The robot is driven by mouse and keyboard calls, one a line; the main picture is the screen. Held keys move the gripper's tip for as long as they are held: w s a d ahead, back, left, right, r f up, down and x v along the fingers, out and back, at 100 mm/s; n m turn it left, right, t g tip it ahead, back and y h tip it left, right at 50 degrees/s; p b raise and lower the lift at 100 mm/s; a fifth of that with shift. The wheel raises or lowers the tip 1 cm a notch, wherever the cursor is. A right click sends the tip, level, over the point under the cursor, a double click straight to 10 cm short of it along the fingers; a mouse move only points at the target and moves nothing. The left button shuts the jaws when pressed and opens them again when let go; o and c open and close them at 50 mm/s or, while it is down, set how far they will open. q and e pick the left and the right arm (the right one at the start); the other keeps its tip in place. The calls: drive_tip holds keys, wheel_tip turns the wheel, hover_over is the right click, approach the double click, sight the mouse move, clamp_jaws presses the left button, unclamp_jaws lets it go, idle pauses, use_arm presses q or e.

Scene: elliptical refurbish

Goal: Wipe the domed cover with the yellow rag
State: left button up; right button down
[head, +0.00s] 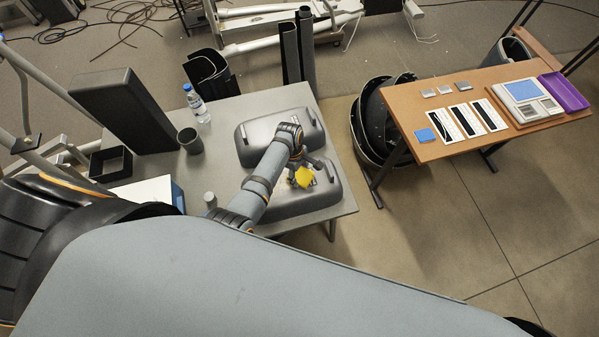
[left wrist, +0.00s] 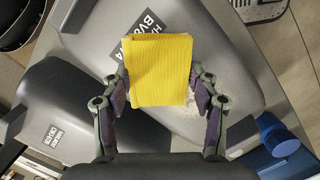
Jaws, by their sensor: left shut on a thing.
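My left gripper (head: 302,172) is shut on the folded yellow rag (head: 304,177), just over the nearer grey domed cover (head: 325,190) on the grey table. In the left wrist view the rag (left wrist: 158,65) sits between the two fingers of my left gripper (left wrist: 158,88), in front of a grey cover (left wrist: 222,50) with a partly hidden black label. A pale, dusty patch shows on that cover beside the right finger. I cannot tell whether the rag touches the cover. A second domed cover (head: 256,151) lies behind it, partly hidden by my arm. My right gripper is not in view.
The grey table (head: 225,112) also carries a bottle (head: 197,103), a dark cup (head: 190,140) and a tall black block (head: 128,108). A brown table (head: 460,150) with a scale (head: 528,100) and cards stands to the right. Floor is open at lower right.

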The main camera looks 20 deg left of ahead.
use_arm(q)
drive_tip(key=shift+f+b, duration=0.4)
drive_tip(key=shift+f, duration=0.3)
drive_tip(key=shift+a, duration=0.1)
drive_tip(key=shift+s+a+r+p, duration=0.15)
drive_tip(key=shift+p, duration=0.2)
drive_tip(key=shift+s+a+p, duration=0.3)
drive_tip(key=shift+s+a, duration=0.4)
drive_tip(key=shift+a, duration=0.35)
drive_tip(key=shift+s+a+f, duration=0.1)
drive_tip(key=shift+s+a, duration=0.5)
drive_tip(key=shift+a, duration=0.25)
drive_tip(key=shift+s+a+f, duration=0.1)
drive_tip(key=shift+s+a, duration=0.45)
drive_tip(key=shift+a, duration=0.35)
drive_tip(key=shift+s+a+f, duration=0.1)
drive_tip(key=shift+s+a, duration=0.5)
drive_tip(key=shift+a, duration=0.25)
drive_tip(key=shift+s+a+r, duration=0.1)
drive_tip(key=shift+s+a, duration=0.3)
drive_tip(key=shift+a, duration=0.05)
drive_tip(key=shift+s+a, duration=0.45)
drive_tip(key=shift+a, duration=0.3)
drive_tip(key=shift+s+a, duration=0.45)
drive_tip(key=shift+a, duration=0.25)
drive_tip(key=shift+d, duration=0.15)
